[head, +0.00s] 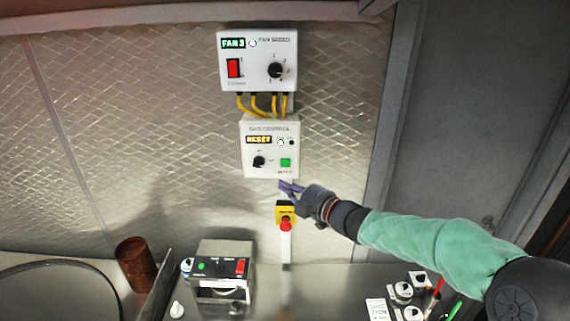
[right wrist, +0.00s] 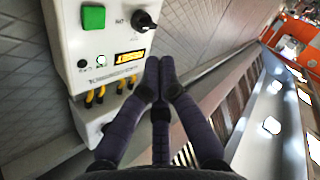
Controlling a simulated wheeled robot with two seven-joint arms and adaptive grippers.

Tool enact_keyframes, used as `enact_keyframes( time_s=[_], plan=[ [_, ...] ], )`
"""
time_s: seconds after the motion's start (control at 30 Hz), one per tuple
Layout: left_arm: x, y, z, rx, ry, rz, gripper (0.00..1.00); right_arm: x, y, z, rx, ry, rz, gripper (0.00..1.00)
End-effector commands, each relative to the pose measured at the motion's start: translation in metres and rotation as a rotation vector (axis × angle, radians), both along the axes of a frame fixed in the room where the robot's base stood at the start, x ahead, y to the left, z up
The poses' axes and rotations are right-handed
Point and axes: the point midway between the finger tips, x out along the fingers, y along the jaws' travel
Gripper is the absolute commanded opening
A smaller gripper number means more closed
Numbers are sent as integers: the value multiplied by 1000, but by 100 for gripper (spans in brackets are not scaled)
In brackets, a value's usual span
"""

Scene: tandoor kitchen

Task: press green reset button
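The green button (head: 286,162) is on the lower right of the white gas control box (head: 270,172), which is mounted on the wall. The box's small display reads RESET in amber. The green button also shows in the right wrist view (right wrist: 93,17), at the upper left. My right gripper (head: 284,186) is just below the box in the head view, its fingertips under the green button and apart from it. In the right wrist view the two fingertips (right wrist: 159,66) meet with nothing between them. My left gripper is not in view.
A fan control box (head: 258,80) hangs above, joined by yellow cables (head: 262,103). A red emergency knob on a yellow mount (head: 286,212) is just below my right gripper. A metal switch box (head: 222,258) and a brown cup (head: 137,264) stand on the counter below.

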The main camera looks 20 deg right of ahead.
Motion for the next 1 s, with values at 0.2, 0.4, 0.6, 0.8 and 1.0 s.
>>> enact_keyframes(
  time_s=[0.2,0.4,0.6,0.8,1.0],
  plan=[
    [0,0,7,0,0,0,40,16,-8,1,1,1,-1,0],
    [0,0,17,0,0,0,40,39,-19,1,0,2,0,0],
    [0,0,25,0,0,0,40,60,-29,2,0,1,-1,0],
    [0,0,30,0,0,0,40,74,-36,1,1,1,-1,0],
    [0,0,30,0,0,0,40,78,-38,0,1,0,0,0]
  ],
)
